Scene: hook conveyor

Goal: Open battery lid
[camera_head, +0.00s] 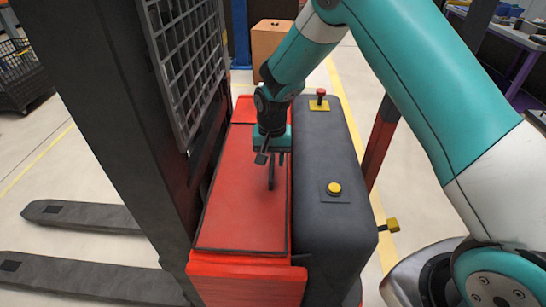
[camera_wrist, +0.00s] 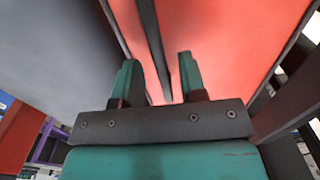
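The red battery lid (camera_head: 243,205) lies flat and closed on the forklift truck, left of the dark grey cover. It fills the upper right of the wrist view (camera_wrist: 225,50). My gripper (camera_head: 271,160) points down over the lid's right part. A thin dark bar, which looks like the lid's handle (camera_head: 270,178), shows just below it. In the wrist view my two green fingers (camera_wrist: 160,75) stand apart. The dark bar (camera_wrist: 150,35) runs between them, with gaps visible on both sides. I cannot tell how deep the bar sits between the fingers.
The dark grey cover (camera_head: 335,210) stands right of the lid, with a red button (camera_head: 320,93) and a yellow button (camera_head: 334,188) on top. A mast with mesh guard (camera_head: 187,60) rises close on the left. A cardboard box (camera_head: 270,42) stands behind.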

